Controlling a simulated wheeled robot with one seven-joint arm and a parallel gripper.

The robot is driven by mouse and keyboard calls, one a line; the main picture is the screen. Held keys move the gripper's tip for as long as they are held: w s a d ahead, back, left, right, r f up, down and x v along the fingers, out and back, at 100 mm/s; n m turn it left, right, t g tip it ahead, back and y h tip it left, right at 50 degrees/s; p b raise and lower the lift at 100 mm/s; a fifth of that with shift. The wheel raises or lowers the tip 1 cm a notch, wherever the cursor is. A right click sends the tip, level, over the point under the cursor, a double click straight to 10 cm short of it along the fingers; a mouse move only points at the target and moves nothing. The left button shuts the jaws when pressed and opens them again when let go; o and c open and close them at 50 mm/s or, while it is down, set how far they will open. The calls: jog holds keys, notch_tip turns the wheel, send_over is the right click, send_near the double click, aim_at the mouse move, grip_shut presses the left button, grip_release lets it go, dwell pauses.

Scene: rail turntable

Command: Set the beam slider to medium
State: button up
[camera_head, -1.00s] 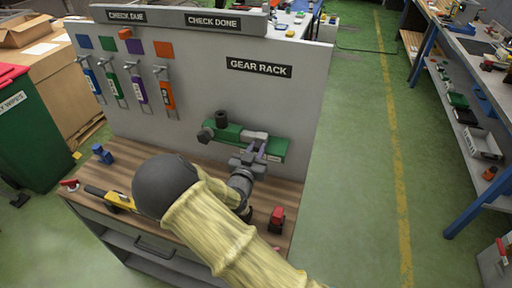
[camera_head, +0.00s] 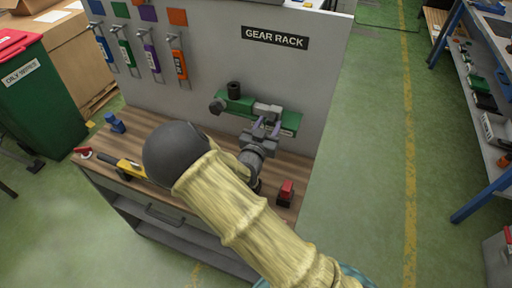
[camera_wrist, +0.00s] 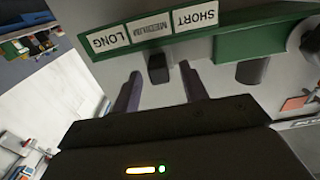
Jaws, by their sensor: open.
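The green gear rack bar (camera_head: 240,103) is on the upright grey panel. In the wrist view the bar (camera_wrist: 185,42) shows upside down, with white labels LONG, MEDIUM and SHORT from left to right. A small dark block (camera_wrist: 158,68), seemingly the slider's grip, sits below the MEDIUM label in that picture. My gripper (camera_wrist: 160,92) is open, with one finger on each side of this block and visible gaps. In the head view my gripper (camera_head: 268,127) is in front of the bar's right part, at a grey block (camera_head: 267,110). It partly hides the labels there.
Coloured tags (camera_head: 180,65) hang at the panel's left. A red-topped block (camera_head: 286,193) sits at the wooden bench's right end, and a blue piece (camera_head: 115,122) at its left.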

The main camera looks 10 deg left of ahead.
jog(key=b+v, duration=0.2)
jog(key=v, duration=1.4)
jog(key=shift+b, duration=0.4)
jog(key=shift+a, duration=0.1)
jog(key=w+d+f+g+y+p, duration=0.2)
jog(key=w+d+f+g+y, duration=0.15)
jog(key=d+g, duration=0.5)
jog(key=s+d+r+n+g, duration=0.1)
jog(key=s+d+r+g, duration=0.2)
jog(key=s+d, duration=0.2)
jog(key=s+d+r+n+g+y, duration=0.1)
jog(key=s+d+r+n+g, duration=0.1)
jog(key=s+d, duration=0.4)
notch_tip(320, 180, up, 2)
jog(key=d+g+p, duration=0.1)
jog(key=d, duration=0.2)
